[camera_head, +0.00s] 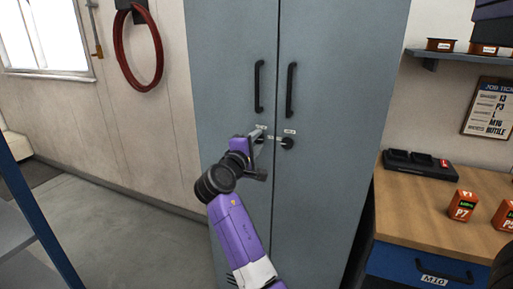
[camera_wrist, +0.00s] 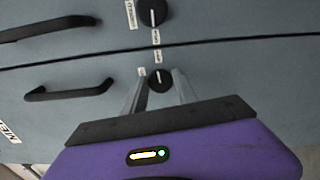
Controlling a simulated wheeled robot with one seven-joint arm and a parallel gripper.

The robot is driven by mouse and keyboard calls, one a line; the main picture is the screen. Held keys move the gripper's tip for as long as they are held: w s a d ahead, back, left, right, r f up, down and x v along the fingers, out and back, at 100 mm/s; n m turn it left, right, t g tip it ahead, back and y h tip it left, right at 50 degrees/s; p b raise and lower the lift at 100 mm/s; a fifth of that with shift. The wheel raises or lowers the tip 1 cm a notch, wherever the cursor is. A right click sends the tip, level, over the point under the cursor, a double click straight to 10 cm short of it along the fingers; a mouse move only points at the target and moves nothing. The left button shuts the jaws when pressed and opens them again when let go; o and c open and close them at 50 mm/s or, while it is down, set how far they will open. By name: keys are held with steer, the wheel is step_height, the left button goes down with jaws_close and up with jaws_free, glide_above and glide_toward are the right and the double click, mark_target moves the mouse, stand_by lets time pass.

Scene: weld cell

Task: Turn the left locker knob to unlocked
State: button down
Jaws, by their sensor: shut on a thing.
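The grey two-door locker (camera_head: 230,60) stands in the middle of the head view. The right door's dark round knob (camera_head: 288,143) is in plain sight; it also shows at the top of the wrist view (camera_wrist: 152,12). My gripper (camera_head: 261,135) is at the left door. In the wrist view, its two fingers (camera_wrist: 160,80) are shut on the left locker knob (camera_wrist: 159,77), one finger on each side. In the head view my gripper mostly hides this knob. Small white labels sit by the knobs, too small to read surely.
Two black door handles, left (camera_head: 259,86) and right (camera_head: 291,90), stand out above the knobs. A wooden workbench (camera_head: 410,190) with orange boxes is at the right. A blue shelf (camera_head: 30,225) is at the lower left. The floor between is clear.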

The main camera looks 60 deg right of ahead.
steer(key=shift+f+m+b, duration=0.1)
steer(key=shift+m+b, duration=0.25)
steer(key=shift+m, duration=0.25)
steer(key=c, duration=1)
jaws_free()
steer(key=shift+s+a+b, duration=0.15)
steer(key=shift+a+b, duration=0.1)
steer(key=shift+a, duration=1.7)
steer(key=shift+s+a+b, duration=0.15)
steer(key=shift+a+b, duration=0.05)
steer(key=shift+a, duration=1.75)
